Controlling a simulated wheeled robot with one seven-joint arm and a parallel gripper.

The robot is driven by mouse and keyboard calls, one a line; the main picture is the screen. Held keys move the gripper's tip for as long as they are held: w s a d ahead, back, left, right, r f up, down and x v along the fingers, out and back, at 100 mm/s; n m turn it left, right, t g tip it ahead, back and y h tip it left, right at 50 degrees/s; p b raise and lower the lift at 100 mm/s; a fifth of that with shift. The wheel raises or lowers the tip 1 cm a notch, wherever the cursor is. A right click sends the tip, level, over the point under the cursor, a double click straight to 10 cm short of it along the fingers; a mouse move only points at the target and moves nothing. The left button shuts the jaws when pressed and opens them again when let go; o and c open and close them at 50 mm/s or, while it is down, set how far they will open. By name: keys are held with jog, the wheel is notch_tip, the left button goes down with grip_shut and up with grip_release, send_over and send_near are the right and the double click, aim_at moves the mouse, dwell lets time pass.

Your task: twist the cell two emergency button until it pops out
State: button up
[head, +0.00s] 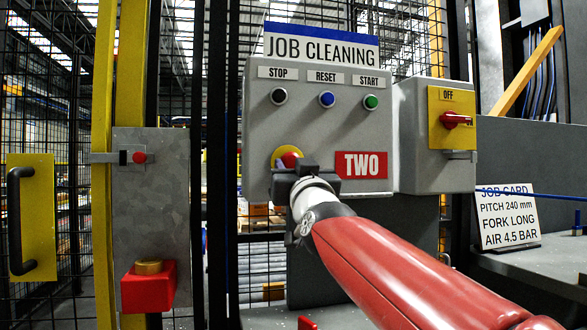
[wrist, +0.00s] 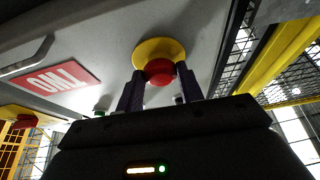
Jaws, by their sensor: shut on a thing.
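The cell two emergency button is a red knob (head: 290,159) on a round yellow base, low on the grey control box (head: 260,120), left of the red TWO label (head: 361,164). My gripper (head: 292,172) is at the button and hides its lower part in the head view. In the wrist view the red button (wrist: 160,72) sits between the two dark fingers of my gripper (wrist: 160,84), in front of its yellow base (wrist: 150,50). The fingers are shut on the button's sides. Whether the button is pressed in or out I cannot tell.
Above the button are the STOP button (head: 279,96), blue RESET button (head: 327,99) and green START button (head: 370,102). A yellow switch plate with a red OFF knob (head: 455,120) is at right. A job card (head: 507,218) stands on the ledge. Mesh fence and a yellow post (head: 130,70) are left.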

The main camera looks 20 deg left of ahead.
jog(key=shift+r, duration=0.1)
jog(key=shift+a+r+m+h+p, duration=0.1)
jog(key=shift+m+h+p, duration=0.3)
jog(key=shift+m+p, duration=0.65)
jog(key=shift+m+t+h+p, duration=0.45)
jog(key=shift+m+p, duration=0.3)
jog(key=shift+p, duration=0.25)
jog(key=m+h, duration=0.1)
jog(key=m, duration=0.1)
jog(key=m+h, duration=0.1)
jog(key=m, duration=0.1)
jog(key=shift+s+a+f+p, duration=0.1)
jog(key=shift+a+f+p, duration=0.1)
jog(key=shift+p, duration=0.15)
jog(key=shift+m+h, duration=0.45)
jog(key=shift+m, duration=0.65)
jog(key=o, duration=1)
jog(key=shift+t, duration=0.25)
